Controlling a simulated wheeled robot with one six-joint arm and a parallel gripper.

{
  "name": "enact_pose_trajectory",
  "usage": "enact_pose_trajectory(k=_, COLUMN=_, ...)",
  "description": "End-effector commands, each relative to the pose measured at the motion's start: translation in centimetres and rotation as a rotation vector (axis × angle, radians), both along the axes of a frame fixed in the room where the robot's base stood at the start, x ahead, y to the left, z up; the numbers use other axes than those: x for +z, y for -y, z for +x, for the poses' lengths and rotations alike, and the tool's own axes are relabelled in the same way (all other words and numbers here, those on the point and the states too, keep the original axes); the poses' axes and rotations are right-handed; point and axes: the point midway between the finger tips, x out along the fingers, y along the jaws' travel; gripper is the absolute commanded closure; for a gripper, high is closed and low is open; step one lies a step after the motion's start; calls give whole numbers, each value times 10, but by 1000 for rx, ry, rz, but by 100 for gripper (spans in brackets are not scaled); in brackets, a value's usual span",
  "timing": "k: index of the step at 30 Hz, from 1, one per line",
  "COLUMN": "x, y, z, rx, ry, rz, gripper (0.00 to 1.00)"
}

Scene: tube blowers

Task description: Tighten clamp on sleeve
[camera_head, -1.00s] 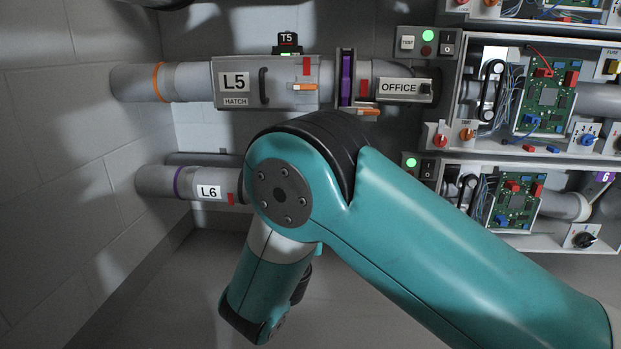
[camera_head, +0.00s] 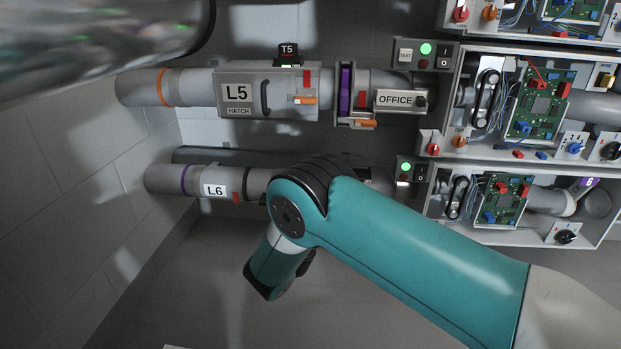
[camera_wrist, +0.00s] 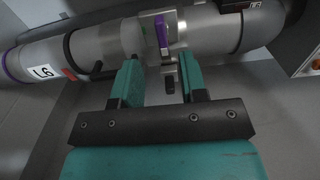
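In the wrist view, my gripper (camera_wrist: 159,72) is open, with its two teal fingers apart. Beyond and between them is a pale metal clamp band (camera_wrist: 178,40) around the L6 pipe, with a purple strip (camera_wrist: 161,32) on it. A small dark clamp part (camera_wrist: 169,82) hangs below the band, between the fingers; I cannot tell whether they touch it. In the head view, my arm hides the gripper and this L6 sleeve. Above it, the L5 line has a sleeve with a purple band (camera_head: 345,90) and an orange lever (camera_head: 358,123).
The L6 pipe (camera_head: 163,178) and the L5 hatch (camera_head: 236,108) run along the wall. Open control boxes with green boards (camera_head: 540,101) stand at the right. A large glossy cylinder (camera_head: 100,35) fills the top left, close to the camera. Space below L6 is clear.

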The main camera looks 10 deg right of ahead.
Motion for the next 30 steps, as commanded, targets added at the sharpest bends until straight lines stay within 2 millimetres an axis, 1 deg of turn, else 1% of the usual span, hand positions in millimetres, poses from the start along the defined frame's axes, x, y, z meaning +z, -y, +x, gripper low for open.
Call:
enact_pose_trajectory(k=1, x=-7, y=5, z=10, rx=-3, ry=3, rz=2, gripper=61)
enact_pose_trajectory(k=9, x=-7, y=24, z=61, rx=-3, ry=3, rz=2, gripper=61)
enact_pose_trajectory(k=12, x=-6, y=29, z=75, rx=-2, ry=2, rz=2, gripper=61)
enact_pose_trajectory(k=15, x=-5, y=32, z=84, rx=-1, ry=0, rz=0, gripper=61)
enact_pose_trajectory(k=18, x=-4, y=33, z=90, rx=0, ry=1, rz=-1, gripper=61)
enact_pose_trajectory(k=27, x=-3, y=34, z=91, rx=1, ry=-1, rz=-2, gripper=61)
enact_pose_trajectory(k=29, x=-3, y=34, z=91, rx=1, ry=-1, rz=-2, gripper=74)
enact_pose_trajectory(k=30, x=-3, y=34, z=91, rx=1, ry=-1, rz=-2, gripper=84)
